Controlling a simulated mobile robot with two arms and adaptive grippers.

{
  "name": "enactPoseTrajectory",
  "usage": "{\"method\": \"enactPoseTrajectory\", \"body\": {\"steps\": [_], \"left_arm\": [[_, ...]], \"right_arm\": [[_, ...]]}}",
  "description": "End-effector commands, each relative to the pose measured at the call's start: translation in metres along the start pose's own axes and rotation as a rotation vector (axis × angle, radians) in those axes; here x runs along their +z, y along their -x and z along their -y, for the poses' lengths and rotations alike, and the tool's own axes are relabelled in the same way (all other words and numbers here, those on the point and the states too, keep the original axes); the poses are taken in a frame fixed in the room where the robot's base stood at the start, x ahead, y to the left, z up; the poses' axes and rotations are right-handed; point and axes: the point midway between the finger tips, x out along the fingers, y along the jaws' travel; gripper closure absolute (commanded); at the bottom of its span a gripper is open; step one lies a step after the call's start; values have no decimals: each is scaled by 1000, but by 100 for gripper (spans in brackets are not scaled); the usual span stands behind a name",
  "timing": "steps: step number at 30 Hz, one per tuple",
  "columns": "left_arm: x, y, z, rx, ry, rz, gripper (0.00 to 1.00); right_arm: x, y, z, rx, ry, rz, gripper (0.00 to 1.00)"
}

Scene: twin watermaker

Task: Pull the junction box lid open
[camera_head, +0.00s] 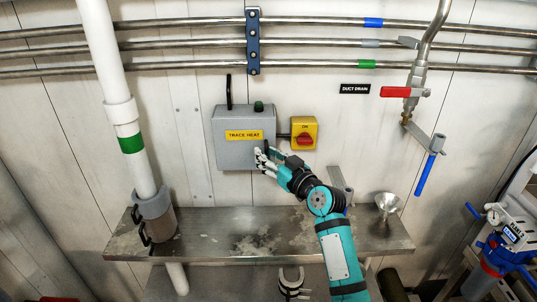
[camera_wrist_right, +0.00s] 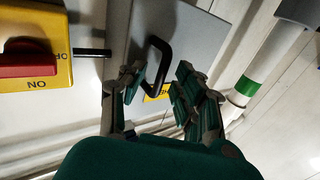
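The grey junction box (camera_head: 232,155), labelled TRACE HEAT, is on the wall with its lid looking closed. In the right wrist view the lid's grey face (camera_wrist_right: 185,35) carries a black U-shaped handle (camera_wrist_right: 153,62). My right gripper (camera_head: 266,155) is at the lid's lower right in the head view, hiding part of it. In the right wrist view my right gripper (camera_wrist_right: 158,88) is open, its fingers on either side of the handle in the picture. I cannot tell whether they touch it. My left gripper is not in view.
A yellow switch box with a red knob (camera_head: 304,140) is close right of the junction box. A metal shelf (camera_head: 205,245) runs below, with a funnel (camera_head: 388,203) at its right. A white pipe (camera_head: 105,65) stands at left. Metal pipes (camera_head: 180,44) run above.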

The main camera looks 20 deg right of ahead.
Motion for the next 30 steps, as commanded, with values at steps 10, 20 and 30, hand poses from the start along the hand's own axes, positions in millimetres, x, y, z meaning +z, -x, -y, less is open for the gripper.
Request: {"method": "enactPoseTrajectory", "body": {"steps": [10,20,30], "left_arm": [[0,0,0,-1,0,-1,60],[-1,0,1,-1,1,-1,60],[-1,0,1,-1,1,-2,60]], "right_arm": [[0,0,0,0,0,0,88],[0,0,0,0,-1,0,100],[1,-2,2,0,-2,0,100]]}}
